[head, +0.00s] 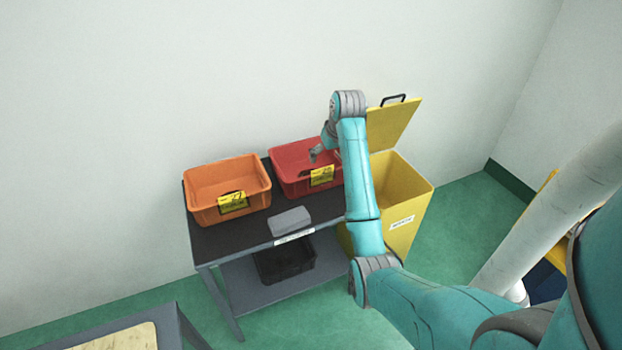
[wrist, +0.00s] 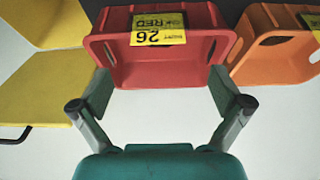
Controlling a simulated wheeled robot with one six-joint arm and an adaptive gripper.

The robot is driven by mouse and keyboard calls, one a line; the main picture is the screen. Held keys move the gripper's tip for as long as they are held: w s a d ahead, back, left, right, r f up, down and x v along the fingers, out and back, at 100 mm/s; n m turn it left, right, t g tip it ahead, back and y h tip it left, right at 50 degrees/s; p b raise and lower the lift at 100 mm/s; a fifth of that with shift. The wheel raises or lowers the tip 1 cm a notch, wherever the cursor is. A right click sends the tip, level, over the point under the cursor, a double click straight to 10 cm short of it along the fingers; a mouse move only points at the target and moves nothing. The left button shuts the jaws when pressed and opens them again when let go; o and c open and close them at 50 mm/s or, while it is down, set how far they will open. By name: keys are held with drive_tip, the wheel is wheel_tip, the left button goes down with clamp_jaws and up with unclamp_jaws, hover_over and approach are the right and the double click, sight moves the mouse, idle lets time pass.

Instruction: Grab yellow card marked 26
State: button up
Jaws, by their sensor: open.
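The yellow card marked 26 (wrist: 158,30) hangs on the front wall of the red crate (wrist: 110,50) and appears upside down in the wrist view. In the head view the card (head: 321,176) is on the near side of the red crate (head: 288,181), on the table. My gripper (wrist: 162,92) is open and empty, its two fingers spread with the red crate between and beyond them. The card is apart from the fingers. In the head view my gripper (head: 314,154) is over the red crate, partly hidden by my arm.
An orange crate (head: 205,205) with its own yellow card (head: 232,202) stands left of the red one. A black crate (head: 286,265) sits on the lower shelf.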

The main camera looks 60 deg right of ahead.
hover_over(323, 169)
drive_tip(key=s+a, duration=0.2)
wheel_tip(323, 169, down, 4)
drive_tip(key=shift+d+x, duration=0.2)
drive_tip(key=shift+x, duration=1.35)
drive_tip(key=shift+d+x, duration=0.2)
drive_tip(key=shift+x, duration=1.3)
drive_tip(key=shift+w+r, duration=0.1)
drive_tip(key=shift+c, duration=0.3)
drive_tip(key=c, duration=0.6)
